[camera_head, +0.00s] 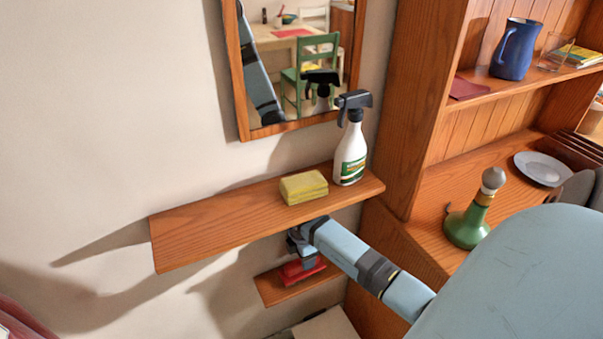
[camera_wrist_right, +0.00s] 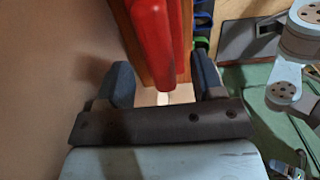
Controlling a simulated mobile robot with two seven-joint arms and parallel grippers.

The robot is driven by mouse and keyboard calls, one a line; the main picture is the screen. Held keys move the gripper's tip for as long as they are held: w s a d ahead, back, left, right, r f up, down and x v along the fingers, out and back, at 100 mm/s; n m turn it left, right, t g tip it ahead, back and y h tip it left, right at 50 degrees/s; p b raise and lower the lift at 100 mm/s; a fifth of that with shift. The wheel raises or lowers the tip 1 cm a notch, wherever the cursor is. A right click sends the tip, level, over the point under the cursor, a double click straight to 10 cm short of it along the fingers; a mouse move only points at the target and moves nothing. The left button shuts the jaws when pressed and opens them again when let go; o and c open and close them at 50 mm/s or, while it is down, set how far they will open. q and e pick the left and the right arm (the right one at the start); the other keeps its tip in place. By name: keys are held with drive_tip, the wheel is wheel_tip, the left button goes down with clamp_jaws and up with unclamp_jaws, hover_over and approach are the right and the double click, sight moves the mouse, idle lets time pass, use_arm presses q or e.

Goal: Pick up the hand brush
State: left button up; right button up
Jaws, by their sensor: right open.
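The hand brush appears as a red piece (camera_head: 291,275) on the small lower shelf (camera_head: 300,290) in the head view, partly hidden by my right gripper (camera_head: 306,258). Its bristles cannot be made out. In the right wrist view the red hand brush (camera_wrist_right: 155,35) lies lengthwise over the wooden shelf, its rounded near end between the two dark fingers of my right gripper (camera_wrist_right: 163,78). The fingers are open, with a visible gap on each side of it. My left gripper is not in view.
Above my right gripper is a longer wooden shelf (camera_head: 210,225) with a yellow sponge (camera_head: 303,187) and a white spray bottle (camera_head: 350,152). A mirror (camera_head: 243,85) hangs above. A wooden dresser (camera_head: 415,120) with a green bottle (camera_head: 466,228) stands at right.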

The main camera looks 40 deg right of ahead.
drive_tip(key=shift+w+a+f, duration=0.1)
drive_tip(key=shift+f, duration=1.85)
drive_tip(key=c, duration=1.1)
drive_tip(key=shift+o, duration=0.2)
drive_tip(key=shift+s+a+r, duration=0.1)
drive_tip(key=shift+s+r, duration=0.1)
drive_tip(key=shift+r, duration=0.35)
wheel_tip(320, 180, up, 6)
drive_tip(key=shift+f, duration=0.1)
drive_tip(key=s+a, duration=0.3)
drive_tip(key=s, duration=0.6)
drive_tip(key=s+a, duration=0.3)
drive_tip(key=s, duration=0.6)
drive_tip(key=shift+s, duration=0.35)
